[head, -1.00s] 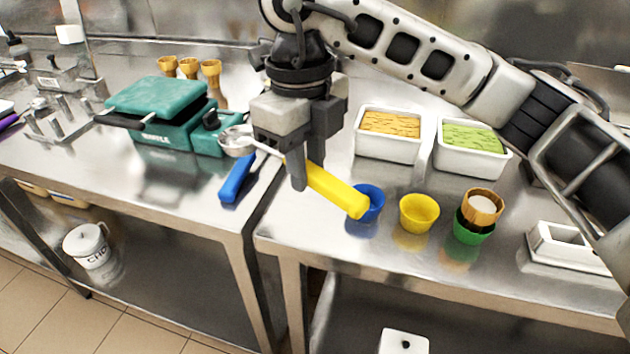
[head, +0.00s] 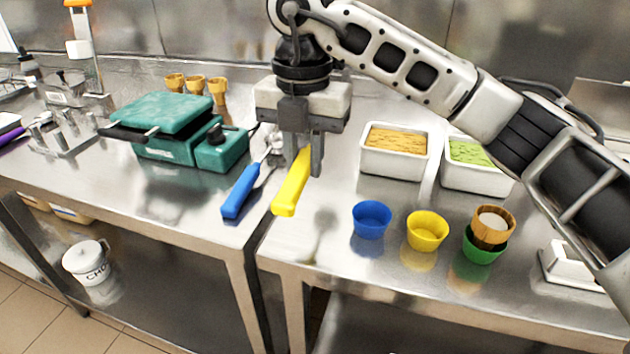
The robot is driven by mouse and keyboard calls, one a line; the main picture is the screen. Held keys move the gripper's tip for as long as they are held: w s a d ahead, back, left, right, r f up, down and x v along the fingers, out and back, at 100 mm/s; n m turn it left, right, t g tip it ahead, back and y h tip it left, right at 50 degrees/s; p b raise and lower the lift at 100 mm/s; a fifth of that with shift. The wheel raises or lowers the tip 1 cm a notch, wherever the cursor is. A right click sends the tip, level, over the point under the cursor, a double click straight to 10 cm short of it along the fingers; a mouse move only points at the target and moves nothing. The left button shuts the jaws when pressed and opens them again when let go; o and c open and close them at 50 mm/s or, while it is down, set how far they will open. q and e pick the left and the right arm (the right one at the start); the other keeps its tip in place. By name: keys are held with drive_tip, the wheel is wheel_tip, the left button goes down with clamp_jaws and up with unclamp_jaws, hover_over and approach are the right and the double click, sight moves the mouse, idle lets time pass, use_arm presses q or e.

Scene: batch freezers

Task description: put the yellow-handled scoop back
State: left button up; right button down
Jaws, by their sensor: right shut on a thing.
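The yellow-handled scoop (head: 291,187) is in my right gripper (head: 301,165), which is shut on its handle. The handle points toward the front of the table and its scoop end lies behind, largely hidden by the gripper. The scoop is beside the blue-handled scoop (head: 241,190), which lies on the left table, its metal end close to my gripper. I cannot tell whether the yellow scoop touches the table. My left gripper is not in view.
A teal waffle maker (head: 165,125) stands to the left. Blue (head: 371,220), yellow (head: 427,231) and green (head: 485,247) cups stand at the right; the green one holds a cone. Tubs of orange (head: 394,141) and green ice cream (head: 475,155) stand behind. The right table's front left is clear.

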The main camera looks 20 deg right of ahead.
hover_over(314, 202)
drive_tip(key=f, duration=0.5)
drive_tip(key=shift+s+a+f+p, duration=0.15)
drive_tip(key=shift+s+a+p, duration=0.05)
drive_tip(key=shift+s+p, duration=0.1)
drive_tip(key=shift+w+d+f, duration=0.1)
drive_tip(key=shift+w+f, duration=0.05)
drive_tip(key=shift+f, duration=0.05)
wheel_tip(314, 202, down, 3)
drive_tip(key=shift+w+d+f+p, duration=0.15)
drive_tip(key=shift+p, duration=0.35)
drive_tip(key=shift+f, duration=0.15)
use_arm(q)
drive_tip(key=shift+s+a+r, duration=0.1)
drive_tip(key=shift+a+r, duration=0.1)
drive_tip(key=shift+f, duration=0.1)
use_arm(e)
drive_tip(key=shift+f, duration=0.1)
drive_tip(key=c, duration=1.3)
unclamp_jaws()
drive_tip(key=shift+o, duration=0.2)
